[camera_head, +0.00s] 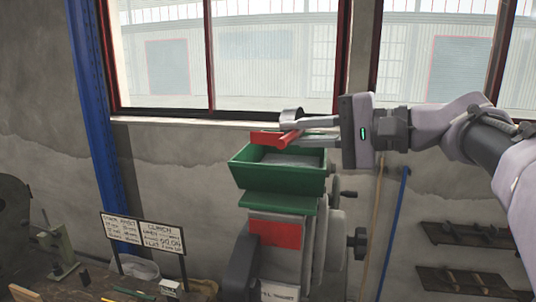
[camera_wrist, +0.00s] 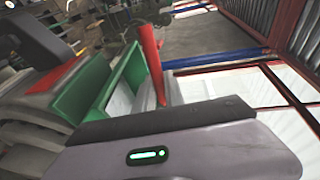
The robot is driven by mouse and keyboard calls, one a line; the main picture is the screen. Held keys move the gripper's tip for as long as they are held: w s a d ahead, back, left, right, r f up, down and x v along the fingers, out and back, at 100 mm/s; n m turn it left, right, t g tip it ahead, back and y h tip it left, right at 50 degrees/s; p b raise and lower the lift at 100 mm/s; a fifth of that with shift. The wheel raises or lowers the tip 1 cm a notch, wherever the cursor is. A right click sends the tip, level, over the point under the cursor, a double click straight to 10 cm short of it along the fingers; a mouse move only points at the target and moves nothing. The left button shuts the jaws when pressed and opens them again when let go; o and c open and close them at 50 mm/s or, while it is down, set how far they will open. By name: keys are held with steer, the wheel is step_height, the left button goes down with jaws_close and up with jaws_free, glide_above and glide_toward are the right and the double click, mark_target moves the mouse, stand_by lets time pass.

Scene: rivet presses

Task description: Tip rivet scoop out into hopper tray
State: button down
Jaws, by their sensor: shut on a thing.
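The green hopper tray (camera_head: 278,183) sits on top of the press, with a grey surface inside. It also shows in the wrist view (camera_wrist: 125,75), left of the scoop. My gripper (camera_head: 292,130) is above the tray's back right part, reaching in from the right. It is shut on the red rivet scoop (camera_head: 290,138), whose red handle (camera_wrist: 152,62) stands out in the wrist view. The scoop is above the tray and apart from its rim. I cannot tell its tilt for certain or whether rivets are in it.
The press body (camera_head: 275,235) stands below the tray, with knobs (camera_head: 357,243) on its right. The window sill (camera_head: 200,123) runs behind. A sign (camera_head: 140,238) stands on the bench at left. Wall racks (camera_head: 465,235) hang at right.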

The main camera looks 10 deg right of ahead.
step_height(320, 180, down, 2)
steer(key=t+y+b, duration=0.1)
steer(key=y+b, duration=0.1)
steer(key=b, duration=0.5)
steer(key=shift+d+t+b, duration=0.1)
steer(key=shift+t+b, duration=0.2)
steer(key=shift+t, duration=0.1)
steer(key=shift+s+r, duration=0.1)
steer(key=shift+r, duration=0.1)
